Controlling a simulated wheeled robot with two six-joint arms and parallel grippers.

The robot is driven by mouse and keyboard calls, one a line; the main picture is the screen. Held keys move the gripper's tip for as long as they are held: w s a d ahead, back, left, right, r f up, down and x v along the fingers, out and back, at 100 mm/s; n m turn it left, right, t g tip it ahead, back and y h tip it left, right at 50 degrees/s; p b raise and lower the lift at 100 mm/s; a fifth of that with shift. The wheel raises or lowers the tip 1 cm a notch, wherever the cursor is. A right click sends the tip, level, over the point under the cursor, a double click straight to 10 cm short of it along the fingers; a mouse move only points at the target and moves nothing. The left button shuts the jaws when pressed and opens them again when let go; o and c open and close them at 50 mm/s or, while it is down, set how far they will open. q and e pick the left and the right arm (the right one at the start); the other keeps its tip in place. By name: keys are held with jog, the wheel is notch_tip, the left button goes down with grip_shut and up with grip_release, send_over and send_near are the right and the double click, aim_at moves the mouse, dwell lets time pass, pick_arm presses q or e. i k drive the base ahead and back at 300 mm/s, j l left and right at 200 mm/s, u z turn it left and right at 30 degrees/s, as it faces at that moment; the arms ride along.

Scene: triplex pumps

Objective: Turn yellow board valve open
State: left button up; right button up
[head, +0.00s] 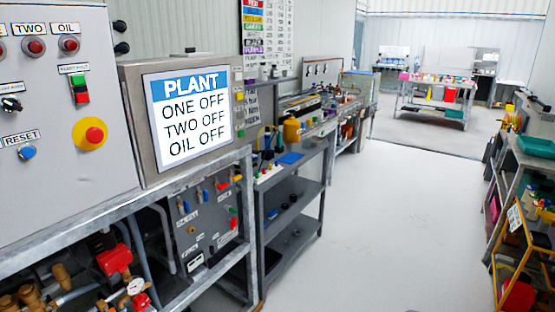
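A dark board (207,228) with small coloured valve handles and white labels hangs under the bench, below the PLANT screen. A small yellow-orange spot (191,230) on its left side may be the yellow valve; it is too small to tell its handle's position. Red handles (223,186) sit at the board's upper right and lower right, and blue ones (205,194) near the top. Neither of my grippers is in view.
A grey panel (60,120) with knobs, buttons and a yellow-red stop button (91,133) stands at left. The PLANT screen (188,114) reads ONE OFF, TWO OFF, OIL OFF. Shelves line both sides; the pale floor (390,220) between is clear.

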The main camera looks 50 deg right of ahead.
aim_at(235, 179)
jog(key=l+z, duration=0.25)
jog(key=l, duration=0.5)
jog(key=l+z, duration=0.25)
jog(key=l, duration=0.5)
jog(key=l+z, duration=0.25)
jog(key=l, duration=0.5)
jog(key=i, duration=0.05)
